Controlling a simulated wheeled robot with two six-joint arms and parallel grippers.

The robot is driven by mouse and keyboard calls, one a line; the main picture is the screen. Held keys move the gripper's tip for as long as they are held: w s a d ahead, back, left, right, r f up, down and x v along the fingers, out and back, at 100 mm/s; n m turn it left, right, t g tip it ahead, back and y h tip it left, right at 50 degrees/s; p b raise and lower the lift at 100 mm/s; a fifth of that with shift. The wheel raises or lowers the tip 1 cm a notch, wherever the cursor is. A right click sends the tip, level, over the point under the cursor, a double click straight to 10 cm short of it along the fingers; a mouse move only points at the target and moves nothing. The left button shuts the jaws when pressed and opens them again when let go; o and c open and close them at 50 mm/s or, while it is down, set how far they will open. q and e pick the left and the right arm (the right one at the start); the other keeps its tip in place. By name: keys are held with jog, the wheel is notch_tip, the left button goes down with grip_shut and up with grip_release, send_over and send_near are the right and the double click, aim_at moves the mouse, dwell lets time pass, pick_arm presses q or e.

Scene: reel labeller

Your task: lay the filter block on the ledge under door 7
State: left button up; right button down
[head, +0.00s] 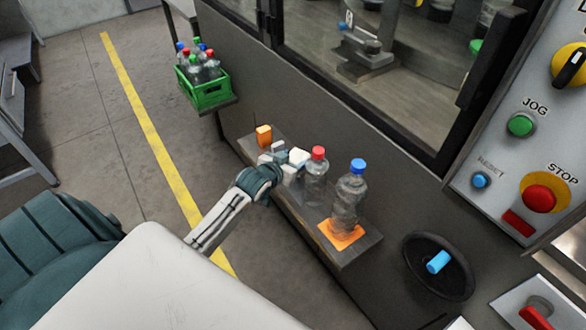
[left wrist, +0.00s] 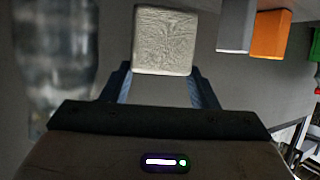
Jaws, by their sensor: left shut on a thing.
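The filter block, a pale block with a rough face, is between the fingers of my left gripper (left wrist: 163,88) in the left wrist view (left wrist: 163,40). In the head view my left gripper (head: 283,163) reaches over the dark ledge (head: 358,252), with the pale block (head: 299,157) at its tip. I cannot tell whether the block touches the ledge. The ledge runs along the machine's front, below the glazed doors (head: 400,90). I cannot read a door 7 label. My right gripper is not in view.
A red-capped bottle (head: 316,180) and a blue-capped bottle (head: 349,195) on an orange pad (head: 335,238) stand to the right of the gripper. An orange block (head: 264,135) and small grey blocks (head: 278,146) are at the ledge's far end. A green bottle crate (head: 212,94) is beyond.

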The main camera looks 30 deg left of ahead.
pick_arm(q)
jog(key=shift+f, duration=2.1)
jog(key=shift+f, duration=0.2)
jog(key=o, duration=0.7)
jog(key=shift+r, duration=0.1)
